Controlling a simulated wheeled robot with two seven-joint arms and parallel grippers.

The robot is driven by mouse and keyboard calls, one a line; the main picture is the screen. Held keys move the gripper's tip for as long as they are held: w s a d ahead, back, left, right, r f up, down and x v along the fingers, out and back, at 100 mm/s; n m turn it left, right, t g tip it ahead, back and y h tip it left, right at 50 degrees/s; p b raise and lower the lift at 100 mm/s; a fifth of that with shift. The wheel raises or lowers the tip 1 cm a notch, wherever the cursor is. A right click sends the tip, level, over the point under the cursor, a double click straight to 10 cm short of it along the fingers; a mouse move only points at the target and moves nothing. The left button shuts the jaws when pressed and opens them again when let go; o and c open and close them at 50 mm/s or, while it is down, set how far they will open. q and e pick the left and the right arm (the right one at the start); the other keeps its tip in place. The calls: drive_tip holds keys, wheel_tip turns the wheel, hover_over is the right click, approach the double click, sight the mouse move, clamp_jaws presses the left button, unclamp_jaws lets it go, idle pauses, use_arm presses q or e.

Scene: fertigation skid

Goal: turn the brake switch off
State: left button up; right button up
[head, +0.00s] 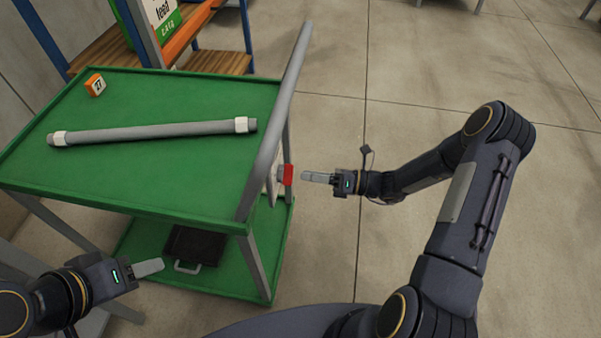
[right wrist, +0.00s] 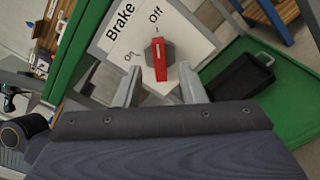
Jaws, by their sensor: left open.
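The brake switch is a red handle (right wrist: 159,68) on a dark hexagonal base. It is on a white plate (right wrist: 190,42) marked "Brake", "On" and "Off". In the head view, the red switch (head: 287,175) juts from the cart's right side below the handrail. My right gripper (head: 304,176) is just right of it, pointing at it. In the right wrist view my right gripper (right wrist: 159,74) is open, its fingers on either side of the handle, with gaps showing. My left gripper (head: 160,265) is open and empty at lower left.
The green cart (head: 180,173) carries a grey pipe (head: 150,131) with white end fittings and an orange box (head: 95,85). A dark case (head: 195,246) lies on its lower shelf. A shelf rack (head: 215,61) stands behind.

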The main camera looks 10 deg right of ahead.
drive_tip(key=v, duration=0.4)
idle(0.4)
drive_tip(key=s+a+r+n+g+h, duration=0.2)
drive_tip(key=s+r+n+g+h, duration=0.35)
drive_tip(key=s+r+n, duration=0.75)
drive_tip(key=s+d+r+n+t+h, duration=0.25)
drive_tip(key=s+n+h, duration=0.2)
drive_tip(key=n, duration=0.45)
drive_tip(key=s+d+r+n+t+h, duration=0.1)
drive_tip(key=s+r+n+t+h, duration=0.15)
drive_tip(key=s+n, duration=0.45)
wheel_tip(320, 180, up, 14)
drive_tip(key=w+n+p, duration=0.1)
drive_tip(key=p, duration=1.3)
drive_tip(key=shift+d+r+g+p, duration=0.2)
drive_tip(key=shift+g+p, duration=0.1)
drive_tip(key=shift+g, duration=0.15)
